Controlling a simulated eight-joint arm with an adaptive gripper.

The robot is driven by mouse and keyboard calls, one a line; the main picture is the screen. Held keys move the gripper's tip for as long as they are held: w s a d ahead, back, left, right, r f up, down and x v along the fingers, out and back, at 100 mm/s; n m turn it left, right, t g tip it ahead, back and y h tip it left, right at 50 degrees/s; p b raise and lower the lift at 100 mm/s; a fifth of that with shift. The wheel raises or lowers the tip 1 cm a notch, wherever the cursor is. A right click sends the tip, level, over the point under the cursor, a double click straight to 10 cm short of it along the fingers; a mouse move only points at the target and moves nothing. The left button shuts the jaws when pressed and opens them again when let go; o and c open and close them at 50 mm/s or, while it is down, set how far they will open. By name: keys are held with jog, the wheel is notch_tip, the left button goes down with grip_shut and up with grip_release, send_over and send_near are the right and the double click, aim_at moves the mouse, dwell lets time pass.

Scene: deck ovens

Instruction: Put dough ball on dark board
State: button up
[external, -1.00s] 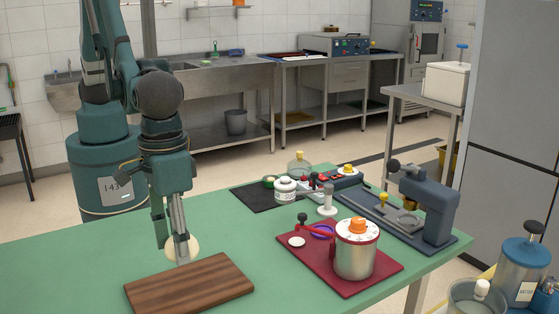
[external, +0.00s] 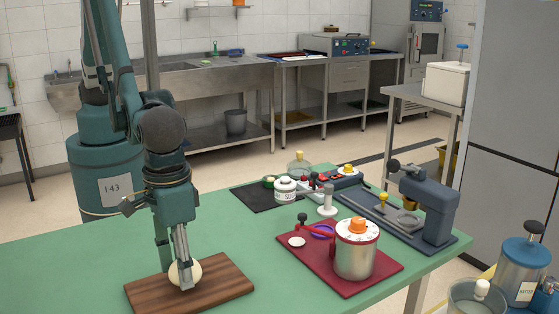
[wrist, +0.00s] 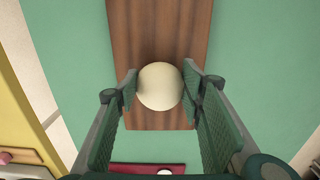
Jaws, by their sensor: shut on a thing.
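The cream dough ball (external: 185,271) is between the fingers of my gripper (external: 178,277), which is shut on it. In the external view the ball appears low over the dark wooden board (external: 225,288); I cannot tell whether it touches the wood. In the wrist view the dough ball (wrist: 160,87) sits between the fingertips of my gripper (wrist: 160,84), with the board (wrist: 160,30) directly below. A finger hides part of the ball in the external view.
A red tray (external: 320,277) with a silver canister (external: 355,252) stands to the right of the board. A black mat (external: 258,198) and blue-grey equipment (external: 425,210) lie farther back. The green table (external: 70,262) is clear left of the board.

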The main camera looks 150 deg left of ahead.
jog(key=shift+f, duration=0.7)
jog(key=shift+f, duration=0.15)
jog(key=o, duration=0.8)
jog(key=shift+r+p, duration=0.35)
jog(key=shift+r, duration=5.8)
